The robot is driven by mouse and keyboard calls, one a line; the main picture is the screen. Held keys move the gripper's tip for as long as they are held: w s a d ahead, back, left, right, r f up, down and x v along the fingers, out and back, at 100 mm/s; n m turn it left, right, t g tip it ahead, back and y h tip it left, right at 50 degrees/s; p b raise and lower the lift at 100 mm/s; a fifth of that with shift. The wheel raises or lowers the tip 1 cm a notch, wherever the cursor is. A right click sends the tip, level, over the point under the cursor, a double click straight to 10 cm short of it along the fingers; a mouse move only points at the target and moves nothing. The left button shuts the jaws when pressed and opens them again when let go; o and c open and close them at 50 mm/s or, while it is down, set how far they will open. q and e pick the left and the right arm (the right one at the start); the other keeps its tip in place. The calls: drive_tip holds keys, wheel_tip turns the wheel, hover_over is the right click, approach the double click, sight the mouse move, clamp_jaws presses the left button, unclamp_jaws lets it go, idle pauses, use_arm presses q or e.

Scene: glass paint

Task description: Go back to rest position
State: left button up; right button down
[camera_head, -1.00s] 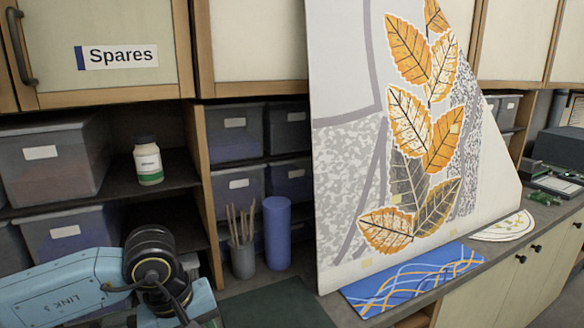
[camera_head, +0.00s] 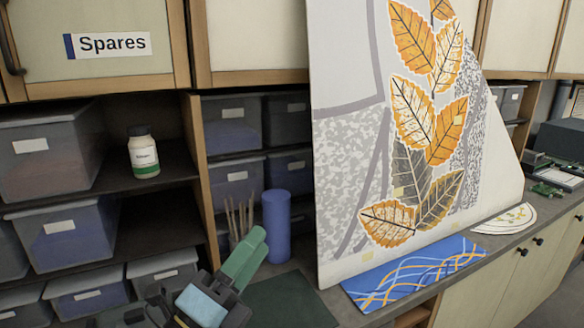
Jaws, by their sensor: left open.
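My left gripper (camera_head: 244,256) is at the bottom, left of centre, with green fingers pointing up and to the right. It is open, and I see nothing held in it. Its fingers overlap the cup of brushes in the picture; I cannot tell how far apart they are in depth. My right gripper is not in view.
A white bottle with a green label (camera_head: 144,152) stands on the shelf. Wooden brushes (camera_head: 239,217), a blue cylinder (camera_head: 277,226), a dark green mat (camera_head: 287,302), a tall leaf-patterned panel (camera_head: 350,175) and a blue patterned piece (camera_head: 415,272) occupy the counter. Grey bins (camera_head: 76,240) fill the shelves.

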use_arm(q)
drive_tip(key=s+a+f+n+g+y, duration=0.1)
drive_tip(key=a+f+n+g+y, duration=0.1)
drive_tip(key=a+f+n+y, duration=0.65)
drive_tip(key=s+a+f+n+g+y, duration=0.15)
drive_tip(key=a+f+n+y, duration=0.35)
drive_tip(key=f+n, duration=0.55)
drive_tip(key=s+a+f+n+g, duration=0.1)
drive_tip(key=s+f+n+g, duration=0.4)
drive_tip(key=s, duration=0.4)
drive_tip(key=s+a+f+n+g, duration=0.2)
drive_tip(key=s+f+n+g, duration=0.1)
drive_tip(key=s+f+g, duration=0.6)
wheel_tip(320, 180, down, 28)
drive_tip(key=s+t+b, duration=0.1)
drive_tip(key=b, duration=0.4)
drive_tip(key=s+a+f+b, duration=0.1)
drive_tip(key=s+f+b, duration=0.1)
drive_tip(key=s+f, duration=0.6)
drive_tip(key=s+a+f+g+b, duration=0.1)
drive_tip(key=s+f+b, duration=0.1)
drive_tip(key=s+f, duration=0.6)
wheel_tip(320, 180, down, 4)
drive_tip(key=shift+s+a+b, duration=0.2)
drive_tip(key=shift+a+b, duration=0.1)
drive_tip(key=shift+b, duration=0.05)
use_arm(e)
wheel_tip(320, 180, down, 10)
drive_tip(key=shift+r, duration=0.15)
